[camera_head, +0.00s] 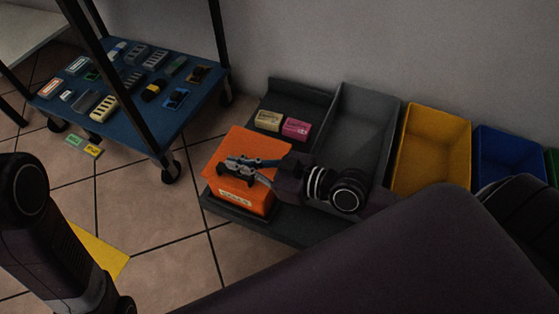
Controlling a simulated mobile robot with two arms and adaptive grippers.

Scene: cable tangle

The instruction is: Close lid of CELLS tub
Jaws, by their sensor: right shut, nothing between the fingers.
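The orange tub (232,197) stands on a dark grey tray, with a pale label on its front that is too small to read surely. A flat orange lid (248,142) covers its top and looks down; I cannot tell whether it is fully seated. My right gripper (236,168) is shut and empty, over the lid and close to or touching it. It hides part of the lid and the tub's right side. My left arm is at the left edge, but its gripper is not in view.
Behind the tub lie a cream box (268,121) and a pink box (296,129). To the right are a grey bin (364,108), a yellow bin (432,150) and a blue bin (508,155). A blue wheeled cart (150,128) with small items stands at the left.

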